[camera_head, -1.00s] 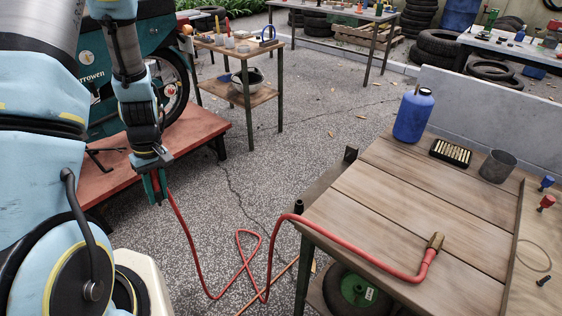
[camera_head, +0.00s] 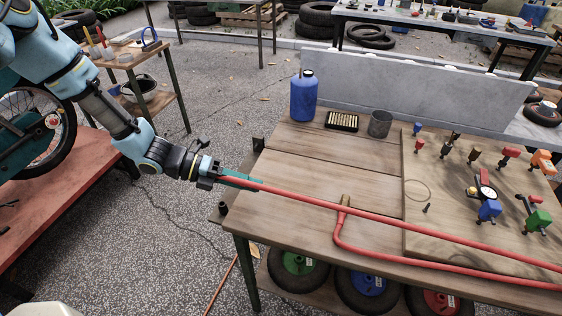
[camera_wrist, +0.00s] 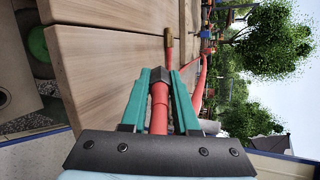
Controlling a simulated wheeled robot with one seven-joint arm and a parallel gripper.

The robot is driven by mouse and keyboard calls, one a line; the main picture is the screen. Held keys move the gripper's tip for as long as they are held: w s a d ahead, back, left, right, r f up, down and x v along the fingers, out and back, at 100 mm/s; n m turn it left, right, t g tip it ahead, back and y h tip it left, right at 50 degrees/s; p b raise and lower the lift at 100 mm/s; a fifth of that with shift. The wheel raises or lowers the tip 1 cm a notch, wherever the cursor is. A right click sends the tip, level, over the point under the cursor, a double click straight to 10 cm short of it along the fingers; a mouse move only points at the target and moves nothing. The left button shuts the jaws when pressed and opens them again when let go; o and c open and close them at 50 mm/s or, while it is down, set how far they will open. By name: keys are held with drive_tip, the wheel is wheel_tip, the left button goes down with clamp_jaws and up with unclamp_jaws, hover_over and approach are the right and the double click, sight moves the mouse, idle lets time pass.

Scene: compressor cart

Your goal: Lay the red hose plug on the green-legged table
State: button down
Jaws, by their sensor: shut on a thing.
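My gripper (camera_head: 240,181) is over the left edge of the wooden workbench, its teal jaws shut on the end of a red hose (camera_head: 400,219). In the wrist view, the red plug-like end (camera_wrist: 159,106) lies between the jaws. From the gripper the hose runs right across the bench, out of view, and a second run returns to a brass fitting (camera_head: 344,202) on the planks. The workbench (camera_head: 300,222) has a dark green leg. A smaller wooden table (camera_head: 160,103) at the upper left also has dark green legs.
A blue bottle (camera_head: 304,97), a black tray (camera_head: 342,121) and a grey cup (camera_head: 380,124) stand along the bench's back. A board (camera_head: 450,217) at right holds several coloured fittings. A red bench (camera_head: 60,195) is at left. Bare planks lie at front left.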

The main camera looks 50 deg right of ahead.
sight(282, 199)
drive_tip(key=s+d+r+n+h, duration=0.3)
drive_tip(key=s+d+h, duration=0.1)
drive_tip(key=s+d, duration=0.25)
drive_tip(key=shift+t, duration=0.3)
drive_tip(key=shift+w+f+b, duration=0.25)
drive_tip(key=shift+f+b, duration=1.15)
drive_tip(key=shift+f, duration=0.7)
drive_tip(key=shift+w+f+b, duration=0.2)
drive_tip(key=shift+f+b, duration=1.2)
drive_tip(key=shift+f, duration=0.7)
drive_tip(key=c, duration=0.7)
unclamp_jaws()
drive_tip(key=shift+o, duration=0.6)
drive_tip(key=shift+f, duration=0.1)
drive_tip(key=shift+w, duration=0.1)
